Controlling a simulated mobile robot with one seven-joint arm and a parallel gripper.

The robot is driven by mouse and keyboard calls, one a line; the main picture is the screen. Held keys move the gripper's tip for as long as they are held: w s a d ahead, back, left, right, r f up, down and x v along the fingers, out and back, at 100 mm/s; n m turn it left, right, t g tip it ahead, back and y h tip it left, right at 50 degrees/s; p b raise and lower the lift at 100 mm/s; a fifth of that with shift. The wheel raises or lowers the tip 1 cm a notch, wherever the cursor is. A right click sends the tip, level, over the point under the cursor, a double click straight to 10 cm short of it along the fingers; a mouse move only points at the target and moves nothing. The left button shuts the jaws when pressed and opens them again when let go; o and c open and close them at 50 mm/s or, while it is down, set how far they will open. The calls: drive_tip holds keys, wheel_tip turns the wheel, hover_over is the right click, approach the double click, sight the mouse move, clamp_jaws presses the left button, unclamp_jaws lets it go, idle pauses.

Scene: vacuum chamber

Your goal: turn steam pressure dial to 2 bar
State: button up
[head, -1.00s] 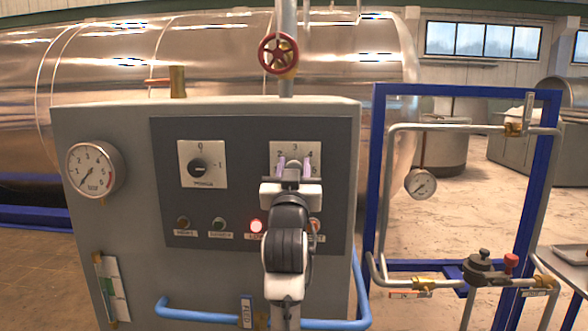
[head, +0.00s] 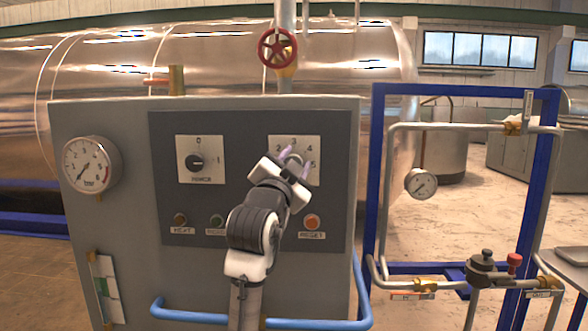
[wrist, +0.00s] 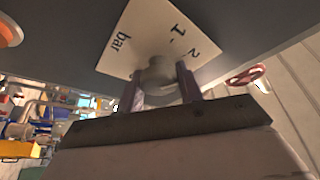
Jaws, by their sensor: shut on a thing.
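The steam pressure dial has a white square plate (head: 313,143) with 2, 3, 4 and 5 showing, on the upper right of the dark panel. In the wrist view its plate (wrist: 128,28) shows "bar", 1 and 2, and its round grey knob (wrist: 158,72) sits between my two purple fingers. My gripper (head: 292,154) is at the dial and shut on the knob, its body tilted in the head view. It also shows in the wrist view (wrist: 160,88). My gripper hides the knob's pointer, so its setting cannot be read.
A power switch (head: 196,162) is left of the dial. An orange reset button (head: 311,222) and dark lamps sit below. A round gauge (head: 92,165) is at far left. A blue rail (head: 190,314) runs low across the cabinet front. A red valve wheel (head: 277,48) stands above.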

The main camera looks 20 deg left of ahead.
drive_tip(key=shift+m+h, duration=0.4)
drive_tip(key=shift+m, duration=0.7)
drive_tip(key=shift+m+g+b, duration=0.3)
drive_tip(key=o, duration=0.9)
drive_tip(key=b+v, duration=0.4)
drive_tip(key=v, duration=1)
drive_tip(key=shift+w, duration=0.1)
